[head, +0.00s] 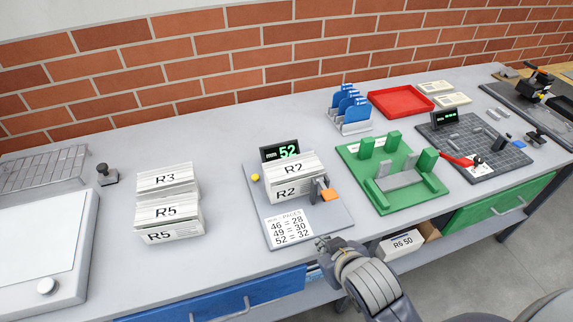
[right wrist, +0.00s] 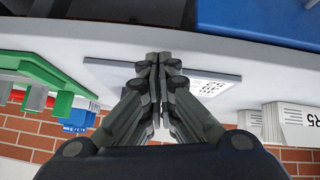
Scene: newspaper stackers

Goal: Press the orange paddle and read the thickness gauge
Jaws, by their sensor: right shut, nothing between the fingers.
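The thickness gauge (head: 330,220) is a grey plate on the bench. Its black display (head: 280,151) at the back reads 52 in green. Paper bundles labelled R2 (head: 293,178) lie on the plate. The orange paddle (head: 329,195) is at their right side, beside a dark upright part. A white card (head: 289,227) on the plate lists 46 = 28, 49 = 30 and 52 = 32. My right gripper (head: 323,243) is shut and empty at the plate's front edge, apart from the paddle. My left gripper is out of view.
Bundles R3 and R5 (head: 168,208) stand left of the gauge. A green fixture (head: 425,198) stands to its right, with a blue rack (head: 350,109) and red tray (head: 401,101) behind. A blue drawer (head: 225,297) and a box marked R6 50 (head: 404,244) are below the bench top.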

